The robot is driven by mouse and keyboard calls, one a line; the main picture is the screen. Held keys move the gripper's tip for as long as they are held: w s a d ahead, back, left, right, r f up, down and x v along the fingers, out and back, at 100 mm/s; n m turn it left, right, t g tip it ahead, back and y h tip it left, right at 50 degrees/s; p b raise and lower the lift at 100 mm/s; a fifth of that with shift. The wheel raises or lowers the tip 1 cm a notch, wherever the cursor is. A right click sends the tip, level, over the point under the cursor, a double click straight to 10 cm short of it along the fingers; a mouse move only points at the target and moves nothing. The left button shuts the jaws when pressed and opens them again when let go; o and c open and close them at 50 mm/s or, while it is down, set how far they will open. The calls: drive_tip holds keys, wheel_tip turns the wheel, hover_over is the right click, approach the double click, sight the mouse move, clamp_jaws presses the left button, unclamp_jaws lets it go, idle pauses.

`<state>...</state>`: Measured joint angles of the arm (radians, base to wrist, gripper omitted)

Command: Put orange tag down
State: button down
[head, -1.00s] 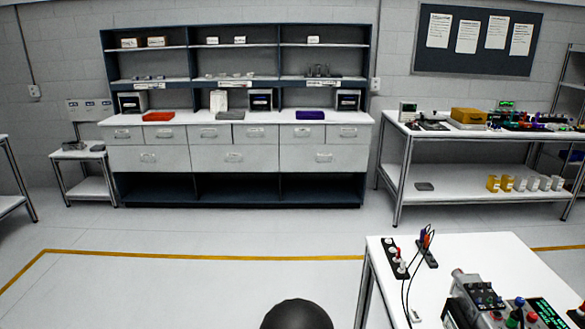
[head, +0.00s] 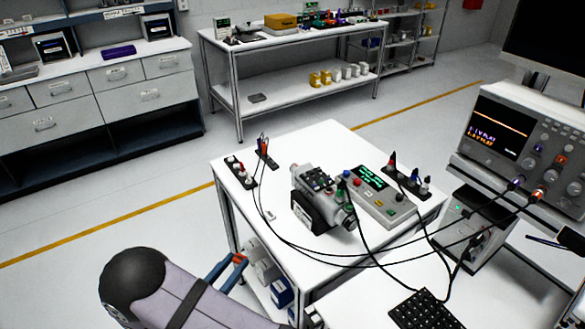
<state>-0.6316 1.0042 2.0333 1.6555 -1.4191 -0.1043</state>
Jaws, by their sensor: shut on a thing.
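My gripper (head: 239,261) shows at the lower left of the head view, its two blue fingers reaching out past my arm. They are shut on a small orange piece, which looks like the orange tag (head: 240,258). It is held in the air by the left side of the white bench (head: 290,165), apart from the top as far as I can tell. The servo motor with its encoder (head: 318,195) lies on the bench, wired with black leads. The gripper's base is hidden behind my arm.
A control box with a green display (head: 370,185) stands beside the motor. Plug blocks stand at left (head: 240,172) and right (head: 408,180). An oscilloscope (head: 520,140) is at the right. Black cables sag over the bench front. The bench's left front is mostly bare.

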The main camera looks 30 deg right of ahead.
drive_tip(key=w+d+r+m+g+h+b, duration=0.1)
drive_tip(key=w+d+r+m+g, duration=0.2)
drive_tip(key=w+d+r, duration=0.35)
wheel_tip(320, 180, up, 17)
drive_tip(key=m+g+h+b, duration=0.2)
drive_tip(key=m+g, duration=0.2)
drive_tip(key=g, duration=0.2)
hover_over(296, 173)
drive_tip(key=shift+n, duration=0.3)
drive_tip(key=shift+w+f+p, duration=0.2)
drive_tip(key=shift+f+p, duration=0.55)
drive_tip(key=shift+f, duration=4.25)
drive_tip(key=shift+s+f, duration=0.1)
drive_tip(key=shift+f+y, duration=0.15)
drive_tip(key=shift+y, duration=0.15)
